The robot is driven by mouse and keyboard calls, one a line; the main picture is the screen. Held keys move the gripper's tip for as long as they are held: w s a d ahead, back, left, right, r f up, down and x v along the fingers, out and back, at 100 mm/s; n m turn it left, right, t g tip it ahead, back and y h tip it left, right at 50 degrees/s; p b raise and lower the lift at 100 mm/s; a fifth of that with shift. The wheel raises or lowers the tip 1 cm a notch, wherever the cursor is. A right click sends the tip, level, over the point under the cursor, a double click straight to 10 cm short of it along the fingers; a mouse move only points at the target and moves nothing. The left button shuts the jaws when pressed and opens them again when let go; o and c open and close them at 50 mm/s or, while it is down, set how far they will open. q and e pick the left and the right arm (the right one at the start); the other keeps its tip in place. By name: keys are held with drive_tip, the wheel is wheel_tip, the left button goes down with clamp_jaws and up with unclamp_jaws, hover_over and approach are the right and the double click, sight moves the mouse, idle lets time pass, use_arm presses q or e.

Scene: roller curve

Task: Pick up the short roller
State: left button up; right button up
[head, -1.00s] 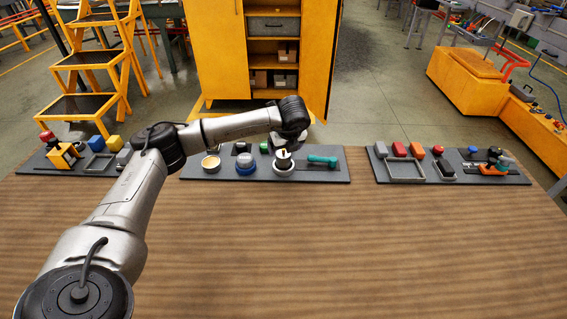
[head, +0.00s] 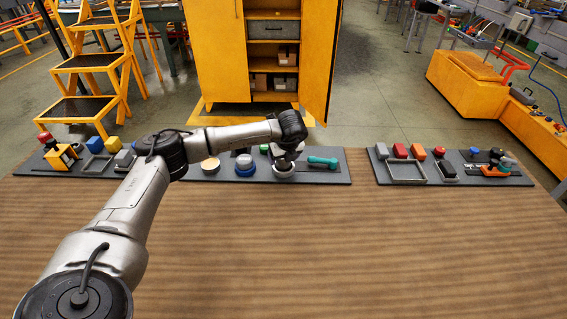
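My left gripper (head: 285,163) points down over a round white holder (head: 284,173) on the middle grey board (head: 220,176). The wrist hides much of it, and its fingers are too small to tell open from shut. A teal piece with a rounded end (head: 322,162) lies on the board just right of the gripper. I cannot tell for certain which piece is the short roller. My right gripper is not in view.
A right board (head: 408,181) holds red, orange and other blocks. The front of the wooden table (head: 350,250) is clear.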

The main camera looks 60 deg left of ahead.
use_arm(q)
drive_tip(key=shift+r, duration=0.1)
drive_tip(key=c, duration=1.2)
